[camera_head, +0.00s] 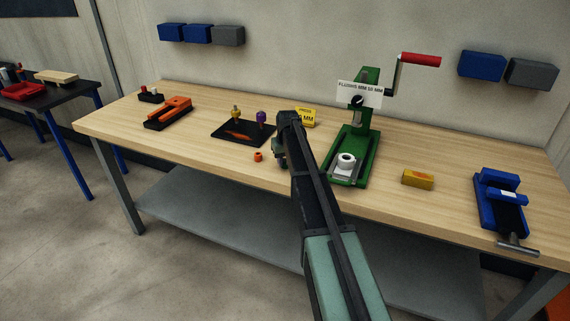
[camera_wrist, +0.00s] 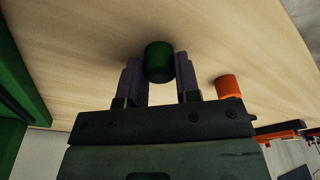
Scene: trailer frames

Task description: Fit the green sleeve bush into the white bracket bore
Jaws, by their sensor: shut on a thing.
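The green sleeve bush (camera_wrist: 159,62) is between the two fingers of my gripper (camera_wrist: 160,78) in the wrist view, and the gripper is shut on it. A dark shadow lies on the wood around the bush; I cannot tell whether it touches the table. In the head view my gripper (camera_head: 281,158) is over the bench, left of the green press, and my arm hides the bush. The white bracket (camera_head: 346,164) with its round bore facing up sits on the base of the green press (camera_head: 350,178).
An orange bush (camera_head: 258,156) stands on the table close to my gripper, also in the wrist view (camera_wrist: 229,86). A black mat (camera_head: 228,134) with tools lies behind left. The press has a red-handled crank (camera_head: 420,60).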

